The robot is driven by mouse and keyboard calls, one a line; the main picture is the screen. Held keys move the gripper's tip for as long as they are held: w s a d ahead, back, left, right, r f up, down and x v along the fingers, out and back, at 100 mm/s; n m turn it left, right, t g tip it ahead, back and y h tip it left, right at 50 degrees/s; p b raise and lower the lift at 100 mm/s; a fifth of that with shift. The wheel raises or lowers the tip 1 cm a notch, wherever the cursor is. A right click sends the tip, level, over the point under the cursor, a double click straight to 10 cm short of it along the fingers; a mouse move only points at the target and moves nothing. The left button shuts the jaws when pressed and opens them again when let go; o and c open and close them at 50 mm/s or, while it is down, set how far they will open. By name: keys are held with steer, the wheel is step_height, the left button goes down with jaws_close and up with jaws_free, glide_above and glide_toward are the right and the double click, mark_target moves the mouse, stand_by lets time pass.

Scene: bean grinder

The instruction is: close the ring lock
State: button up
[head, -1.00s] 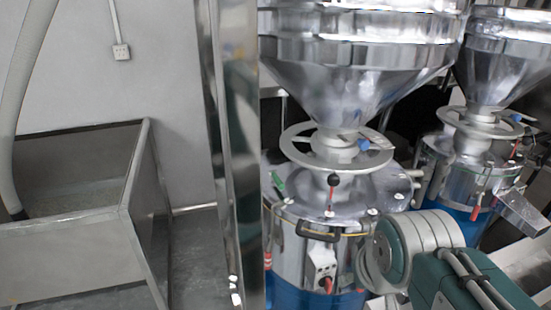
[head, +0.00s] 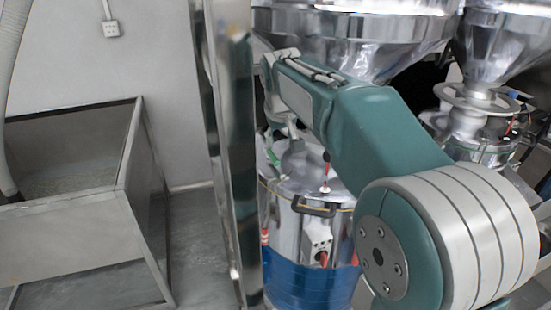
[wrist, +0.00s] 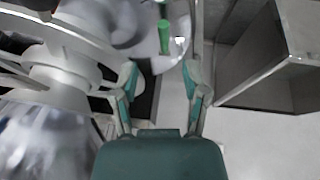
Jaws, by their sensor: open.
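My gripper (wrist: 160,75) is open and empty in the wrist view, its two teal fingers apart. A bright green handle (wrist: 165,37) stands just beyond the fingertips, roughly between them, and does not touch them. It sits at the rim of the machine. I cannot tell for sure which part is the ring lock, or whether it is closed. A pale ring wheel (wrist: 50,72) shows on the left of the wrist view.
A metal post (head: 232,150) stands close left of the drum. An open steel bin (head: 70,225) is farther left; it also shows at right in the wrist view (wrist: 265,70). A second grinder (head: 475,120) stands at the right. Floor is free between bin and post.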

mark_target(276, 160)
steer(key=x, duration=0.4)
steer(key=w+x, duration=0.1)
steer(key=x, duration=0.3)
steer(key=a+x, duration=0.1)
steer(key=x, duration=0.3)
steer(key=shift+w+r, duration=0.15)
steer(key=shift+r, duration=0.15)
jaws_close()
